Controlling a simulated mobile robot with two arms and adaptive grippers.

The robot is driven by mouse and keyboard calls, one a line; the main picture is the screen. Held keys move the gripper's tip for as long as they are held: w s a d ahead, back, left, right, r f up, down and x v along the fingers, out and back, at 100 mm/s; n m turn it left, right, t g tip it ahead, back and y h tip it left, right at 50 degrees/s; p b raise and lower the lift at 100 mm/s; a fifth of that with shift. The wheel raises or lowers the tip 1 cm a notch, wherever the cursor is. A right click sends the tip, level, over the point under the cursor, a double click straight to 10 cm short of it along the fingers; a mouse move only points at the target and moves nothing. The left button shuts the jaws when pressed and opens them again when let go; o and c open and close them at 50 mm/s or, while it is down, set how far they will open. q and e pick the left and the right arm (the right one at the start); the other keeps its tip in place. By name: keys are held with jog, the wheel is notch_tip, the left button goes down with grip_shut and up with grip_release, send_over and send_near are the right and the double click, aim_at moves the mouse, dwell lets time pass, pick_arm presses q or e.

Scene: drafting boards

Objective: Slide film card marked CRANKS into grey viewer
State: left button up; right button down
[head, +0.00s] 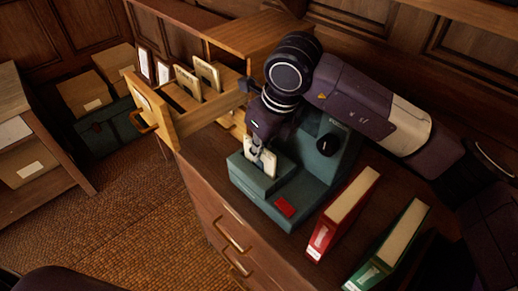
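The viewer (305,190) stands on top of the wooden cabinet; it looks grey-green, with a dark round knob and a red patch at its front. A pale film card (258,165) stands upright at the viewer's left block, its lower edge hidden at the block's top. Any marking on the card is too small to read. My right gripper (263,158) points down at the card's top, with its fingers closed around the upper part. My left gripper is not in view.
An open wooden drawer (157,117) left of the viewer holds several upright cards (208,73). Boxes (84,95) stand at the far left.

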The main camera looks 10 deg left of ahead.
jog(key=shift+f, duration=0.15)
jog(key=c, duration=2.1)
grip_release()
jog(key=v, duration=1.2)
jog(key=shift+d, duration=0.1)
